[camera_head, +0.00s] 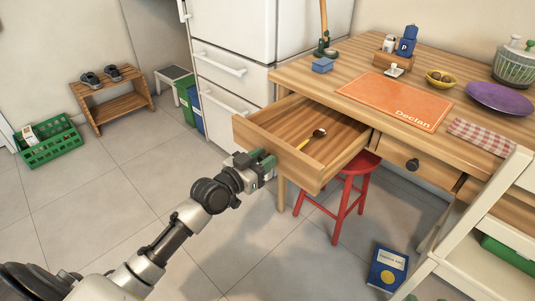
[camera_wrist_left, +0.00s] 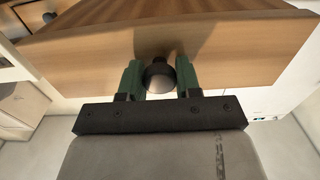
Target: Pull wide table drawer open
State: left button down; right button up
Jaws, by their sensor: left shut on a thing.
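The wide table drawer (camera_head: 290,140) is pulled out from the left part of the wooden table (camera_head: 450,75), and its inside shows. A spoon with a yellow handle (camera_head: 312,138) lies in it. My left gripper (camera_head: 262,163) is at the drawer's front. In the left wrist view, the green fingers of the left gripper (camera_wrist_left: 160,80) are shut on the dark round drawer knob (camera_wrist_left: 159,75), one finger on each side. The drawer front (camera_wrist_left: 230,50) spans that view behind the knob. My right gripper is not in view.
A red stool (camera_head: 345,190) stands under the table close to the drawer. A blue book (camera_head: 387,268) lies on the floor. A white shelf cart (camera_head: 480,220) stands at the right.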

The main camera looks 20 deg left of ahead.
pick_arm(q)
jog(key=shift+s, duration=0.15)
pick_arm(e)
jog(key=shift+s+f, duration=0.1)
pick_arm(q)
jog(key=c, duration=0.8)
grip_release()
jog(key=p+v, duration=0.1)
jog(key=v, duration=0.9)
jog(key=shift+s+a, duration=0.2)
jog(key=shift+s, duration=0.15)
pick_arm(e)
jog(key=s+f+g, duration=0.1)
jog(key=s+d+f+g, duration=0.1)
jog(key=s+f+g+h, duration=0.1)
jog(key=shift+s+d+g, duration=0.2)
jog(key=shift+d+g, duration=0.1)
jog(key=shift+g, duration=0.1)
